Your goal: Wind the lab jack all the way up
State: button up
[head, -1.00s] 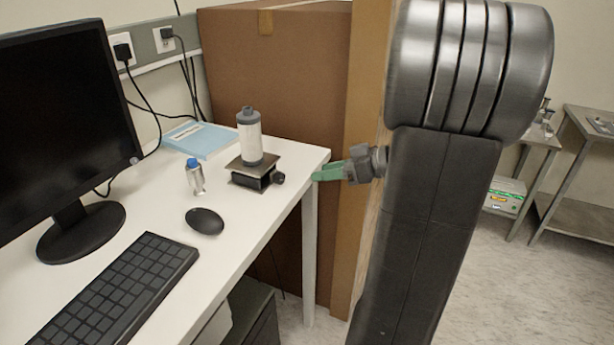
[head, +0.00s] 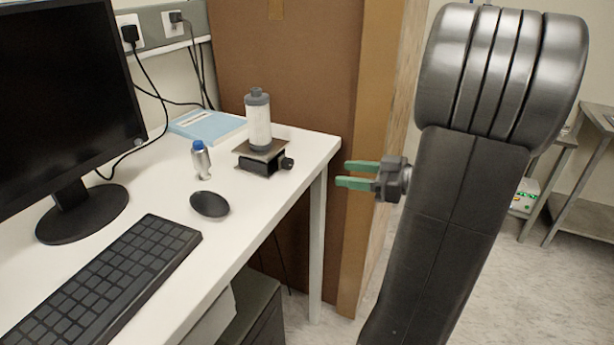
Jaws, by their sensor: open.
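The lab jack (head: 260,163) sits low on the white desk near its right corner, with a flat top plate and a dark body. Its black knob (head: 287,163) faces right, toward the desk edge. A white bottle with grey ends (head: 258,122) stands upright on the top plate. My gripper (head: 348,174) has green fingers, open and empty, pointing left. It is to the right of the jack's knob, past the desk edge in the picture and apart from the knob.
A small silver vial with a blue cap (head: 202,160) and a black mouse (head: 209,204) are left of the jack. A keyboard (head: 101,281), monitor (head: 62,105) and blue book (head: 208,126) share the desk (head: 170,195). A large brown box (head: 290,70) stands behind.

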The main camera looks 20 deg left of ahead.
aim_at(292, 166)
jog(key=shift+n+t+y, duration=0.5)
jog(key=shift+n+y, duration=0.1)
jog(key=shift+y, duration=0.2)
jog(key=a, duration=0.4)
jog(key=a+f, duration=0.1)
jog(key=a, duration=0.4)
jog(key=a+f, duration=0.1)
jog(key=a, duration=0.3)
jog(key=shift+w+a, duration=0.15)
jog(key=shift+w, duration=0.25)
jog(key=shift+r, duration=0.1)
jog(key=c, duration=1)
